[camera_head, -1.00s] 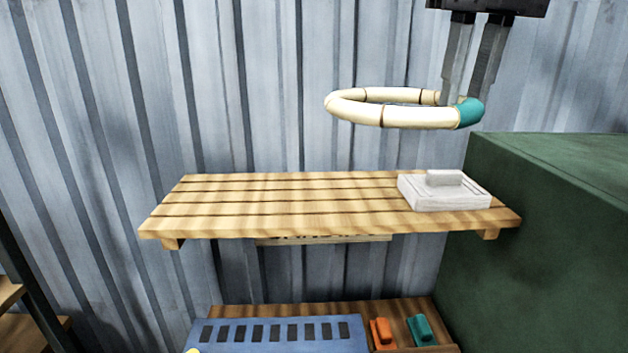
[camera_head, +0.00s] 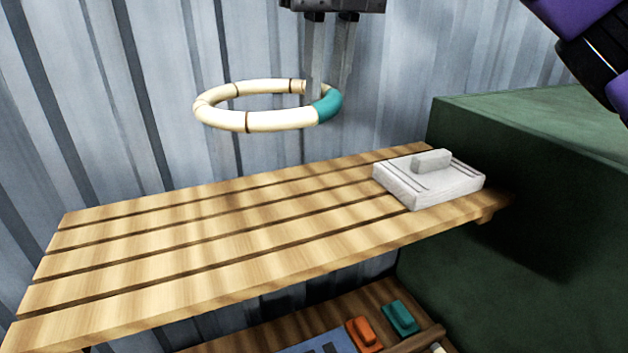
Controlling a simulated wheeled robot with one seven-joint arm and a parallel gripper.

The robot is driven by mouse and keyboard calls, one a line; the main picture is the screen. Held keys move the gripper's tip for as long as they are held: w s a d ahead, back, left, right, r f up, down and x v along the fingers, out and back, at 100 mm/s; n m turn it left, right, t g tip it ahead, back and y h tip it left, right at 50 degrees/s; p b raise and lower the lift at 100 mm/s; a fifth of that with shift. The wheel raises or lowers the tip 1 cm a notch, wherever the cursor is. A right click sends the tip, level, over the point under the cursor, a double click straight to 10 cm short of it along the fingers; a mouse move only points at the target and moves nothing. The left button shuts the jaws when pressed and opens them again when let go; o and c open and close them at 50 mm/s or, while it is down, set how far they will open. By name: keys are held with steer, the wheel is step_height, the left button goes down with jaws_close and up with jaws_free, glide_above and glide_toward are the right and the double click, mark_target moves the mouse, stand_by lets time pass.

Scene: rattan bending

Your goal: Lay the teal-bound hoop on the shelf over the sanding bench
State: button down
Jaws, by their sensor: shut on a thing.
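The cream rattan hoop (camera_head: 262,121) has dark bands and one teal-bound section (camera_head: 327,105) at its right. My gripper (camera_head: 328,95) points down from the top and is shut on the hoop at the teal section. The hoop hangs roughly level in the air above the slatted wooden shelf (camera_head: 190,258), apart from it, toward the shelf's back edge. The exact contact of the fingers on the hoop is partly hidden by the teal section.
A white box (camera_head: 445,190) with a raised block on its lid sits at the shelf's right end. A large green cabinet (camera_head: 470,260) stands to the right. Below are an orange block (camera_head: 364,335) and a teal block (camera_head: 401,318). The shelf's left and middle are bare.

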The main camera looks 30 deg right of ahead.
mark_target(335, 88)
step_height(335, 88, down, 15)
steer(key=shift+r+p, duration=0.2)
steer(key=shift+p, duration=0.75)
steer(key=c, duration=1.3)
jaws_free()
steer(key=shift+f, duration=0.1)
steer(key=shift+o, duration=0.2)
steer(key=r, duration=0.4)
steer(key=s+r+b, duration=0.1)
steer(key=r, duration=0.3)
steer(key=s+r, duration=0.1)
steer(key=r, duration=0.3)
steer(key=shift+a+b, duration=0.15)
steer(key=shift+b, duration=0.2)
